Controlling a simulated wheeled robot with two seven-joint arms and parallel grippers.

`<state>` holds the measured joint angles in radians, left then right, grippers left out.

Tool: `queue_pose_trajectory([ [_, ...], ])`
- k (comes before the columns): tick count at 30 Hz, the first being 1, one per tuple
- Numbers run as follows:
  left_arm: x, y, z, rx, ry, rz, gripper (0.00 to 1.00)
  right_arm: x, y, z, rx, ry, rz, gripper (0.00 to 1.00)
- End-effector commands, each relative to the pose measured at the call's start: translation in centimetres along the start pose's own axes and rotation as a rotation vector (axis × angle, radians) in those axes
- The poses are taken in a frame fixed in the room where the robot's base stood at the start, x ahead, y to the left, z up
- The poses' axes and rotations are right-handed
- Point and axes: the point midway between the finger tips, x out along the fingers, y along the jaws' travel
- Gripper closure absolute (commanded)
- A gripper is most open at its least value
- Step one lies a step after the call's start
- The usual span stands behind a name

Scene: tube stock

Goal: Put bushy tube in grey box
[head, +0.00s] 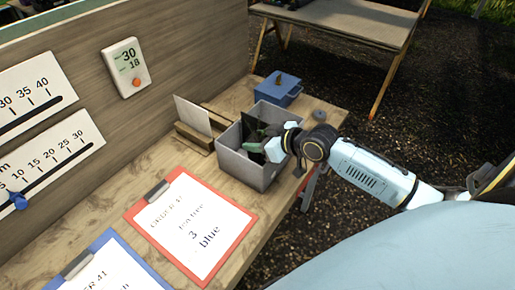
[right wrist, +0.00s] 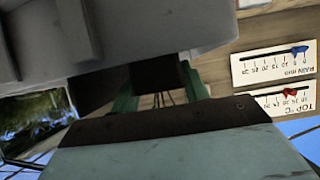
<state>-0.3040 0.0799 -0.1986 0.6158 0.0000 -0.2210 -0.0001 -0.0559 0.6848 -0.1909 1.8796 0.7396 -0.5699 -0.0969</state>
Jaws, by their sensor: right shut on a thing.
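The grey box (head: 262,178) stands open near the table's right edge in the head view. My right gripper (head: 258,147) reaches over its right wall, its green fingertips at the box's opening. In the right wrist view the right gripper (right wrist: 158,88) is shut on a dark tube (right wrist: 160,72), with thin dark strands below it. Grey walls (right wrist: 150,25) fill the top of that view. The tube's foliage cannot be made out, and I cannot tell whether the tube touches the box floor. My left gripper is not in view.
A red clipboard (head: 195,225) and a blue clipboard (head: 110,270) lie in front. A panel with gauges (head: 125,68) rises at left.

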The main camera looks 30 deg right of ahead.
Motion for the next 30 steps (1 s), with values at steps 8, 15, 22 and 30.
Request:
queue_pose_trajectory([
  [8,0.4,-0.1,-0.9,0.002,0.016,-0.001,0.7,1.4,0.0,2.7,0.0,0.001,0.0,0.82],
  [15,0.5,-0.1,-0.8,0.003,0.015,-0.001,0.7,1.5,0.0,2.8,0.0,0.001,0.0,0.82],
  [22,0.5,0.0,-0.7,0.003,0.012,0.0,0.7,1.6,-0.1,2.9,0.0,-0.001,0.0,0.46],
  [30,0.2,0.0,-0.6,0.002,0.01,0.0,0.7,1.3,-0.1,2.5,0.0,-0.001,-0.001,0.46],
])
